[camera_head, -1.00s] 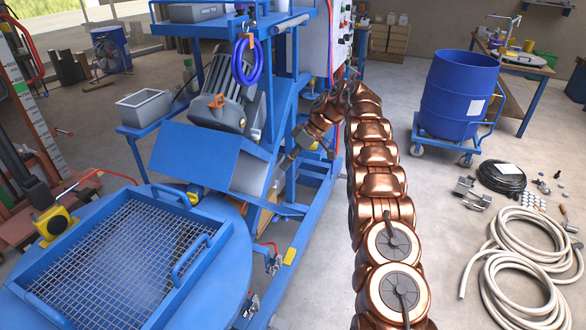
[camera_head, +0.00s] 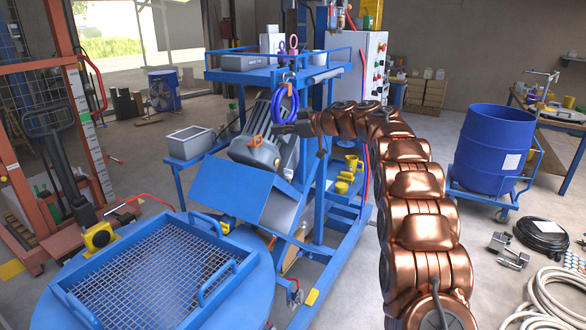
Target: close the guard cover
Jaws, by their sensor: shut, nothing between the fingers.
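A blue box-shaped cover (camera_head: 238,190) sits tilted below the grey motor on the blue mixer frame; its broad flat face points toward me and a grey side shows. A blue-framed mesh grate (camera_head: 160,275) with handles lies flat on the round blue lid (camera_head: 235,300) at lower left. I cannot tell for sure which of these is the guard cover. My gripper (camera_head: 280,128) is small and dark in the view, at the end of my copper arm. It appears shut and empty, in front of the frame near the motor, above and right of the tilted cover.
The grey motor (camera_head: 257,152) and a hanging blue hose coil (camera_head: 285,102) are close to my gripper. A shelf (camera_head: 265,76) is above, and a control cabinet (camera_head: 365,62) behind. A blue drum (camera_head: 495,150) stands right; hoses lie on the floor.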

